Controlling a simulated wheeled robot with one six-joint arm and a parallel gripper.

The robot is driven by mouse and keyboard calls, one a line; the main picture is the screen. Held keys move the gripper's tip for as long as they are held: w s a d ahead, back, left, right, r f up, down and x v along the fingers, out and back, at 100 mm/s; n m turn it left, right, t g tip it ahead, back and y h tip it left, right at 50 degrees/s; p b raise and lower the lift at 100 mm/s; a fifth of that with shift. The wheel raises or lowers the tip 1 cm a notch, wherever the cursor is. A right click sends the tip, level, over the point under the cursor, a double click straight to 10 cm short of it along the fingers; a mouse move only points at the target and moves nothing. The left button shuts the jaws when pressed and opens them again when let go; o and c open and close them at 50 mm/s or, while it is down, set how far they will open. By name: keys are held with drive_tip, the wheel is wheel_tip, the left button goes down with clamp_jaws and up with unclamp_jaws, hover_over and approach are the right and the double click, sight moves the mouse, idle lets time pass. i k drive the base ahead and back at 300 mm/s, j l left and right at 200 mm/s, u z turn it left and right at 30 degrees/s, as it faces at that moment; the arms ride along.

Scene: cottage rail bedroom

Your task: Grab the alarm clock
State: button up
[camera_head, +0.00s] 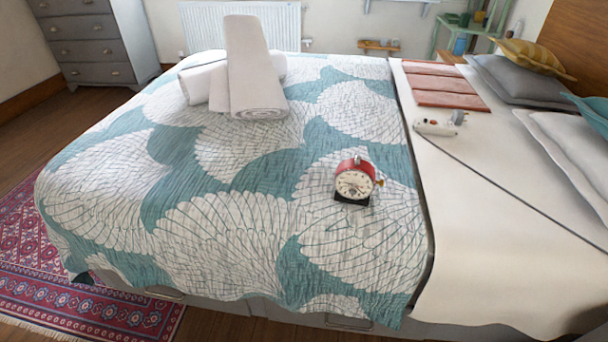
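The alarm clock (354,181) has a red body, a pale round dial and a dark base. It stands upright on the teal and white patterned bedspread (220,225), right of the middle of the picture. Its dial faces the camera, and nothing covers it. My gripper is not in view, so its place relative to the clock does not show.
Rolled white towels (254,75) lie at the back of the bed. Folded reddish cloths (440,85), a small white object (434,128) and pillows (515,80) lie on the right. A patterned rug (70,275) covers the left floor. Bedspread around the clock is clear.

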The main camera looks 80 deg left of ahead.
sight(347, 174)
drive_tip(key=u, duration=2.45)
